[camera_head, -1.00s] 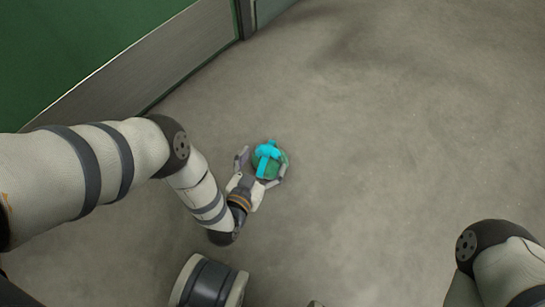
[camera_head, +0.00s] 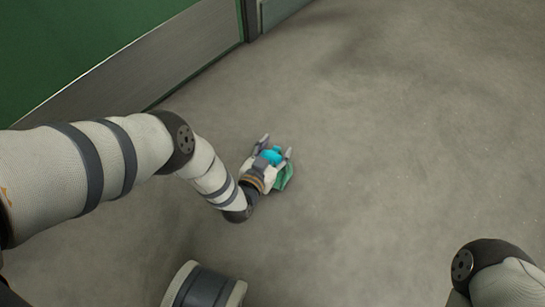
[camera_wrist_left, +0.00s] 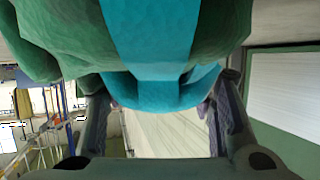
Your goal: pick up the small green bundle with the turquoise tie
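The small green bundle (camera_head: 285,177) with the turquoise tie (camera_head: 271,156) is at my left gripper (camera_head: 277,145) in the head view. The tie sits between the two fingers, and part of the green cloth shows at the lower right of the hand. In the left wrist view the bundle (camera_wrist_left: 55,45) fills the top of the picture, with the broad turquoise band (camera_wrist_left: 165,40) down its middle. The left fingers (camera_wrist_left: 162,112) close in on it from both sides, their tips partly hidden behind it. My right gripper is out of view; only part of that arm shows.
Bare grey floor (camera_head: 400,130) stretches widely to the right and is clear. A green wall with a metal lower panel (camera_head: 140,75) runs along the upper left. The wrist view also shows a yellow-and-blue rack (camera_wrist_left: 50,105) in the left background.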

